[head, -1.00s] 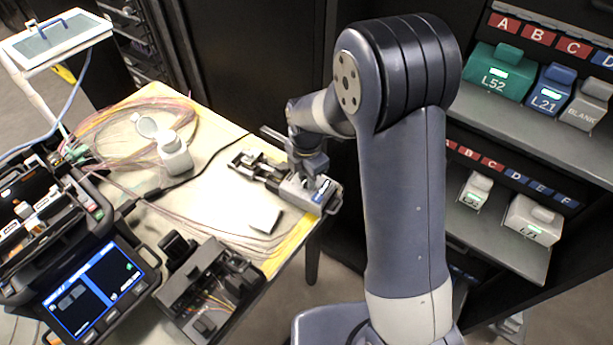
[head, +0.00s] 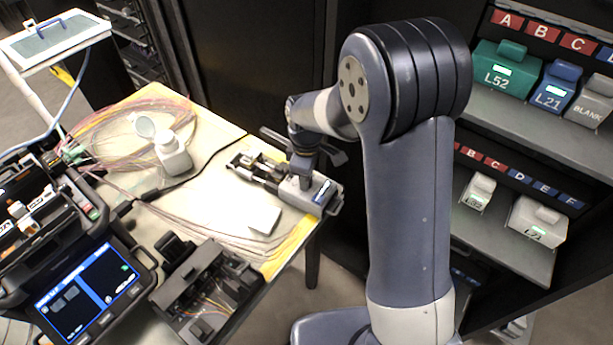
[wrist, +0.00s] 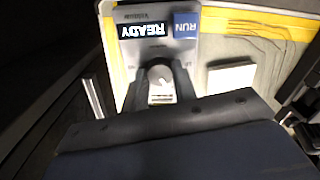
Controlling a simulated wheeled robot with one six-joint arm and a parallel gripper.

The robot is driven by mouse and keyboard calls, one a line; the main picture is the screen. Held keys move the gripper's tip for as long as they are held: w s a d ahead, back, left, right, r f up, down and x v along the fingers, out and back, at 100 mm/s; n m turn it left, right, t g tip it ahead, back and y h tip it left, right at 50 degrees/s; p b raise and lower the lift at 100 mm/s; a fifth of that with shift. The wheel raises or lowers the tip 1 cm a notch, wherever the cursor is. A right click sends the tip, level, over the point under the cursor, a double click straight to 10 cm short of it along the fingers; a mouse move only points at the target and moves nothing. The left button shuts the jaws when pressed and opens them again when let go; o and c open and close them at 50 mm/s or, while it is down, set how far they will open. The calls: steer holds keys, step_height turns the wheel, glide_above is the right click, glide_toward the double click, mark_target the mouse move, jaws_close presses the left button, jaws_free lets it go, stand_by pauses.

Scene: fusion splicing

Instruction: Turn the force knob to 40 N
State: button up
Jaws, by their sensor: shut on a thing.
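The grey device with the force knob (head: 322,194) sits at the right corner of the bench, with a clamp-like metal part on its left end. In the wrist view its panel (wrist: 187,48) shows a "READY" display and a blue "RUN" button, both upside down. My gripper (wrist: 160,90) is shut on the force knob (wrist: 161,82), a round grey knob with a pale pointer face between the fingers. In the head view my gripper (head: 303,178) comes down on the device from above and hides the knob. No force value can be read.
A white block (head: 264,219) lies beside the device. The splicer with a lit screen (head: 90,290) and an open dark box (head: 207,290) stand in front. Shelves with labelled boxes (head: 505,72) are at right.

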steer(key=m, duration=0.5)
steer(key=shift+m, duration=0.3)
steer(key=m+b, duration=0.1)
steer(key=m, duration=1.1)
steer(key=shift+m, duration=0.3)
steer(key=m, duration=0.5)
steer(key=shift+m, duration=0.4)
steer(key=o, duration=1)
step_height(320, 180, up, 11)
steer(key=shift+f, duration=0.1)
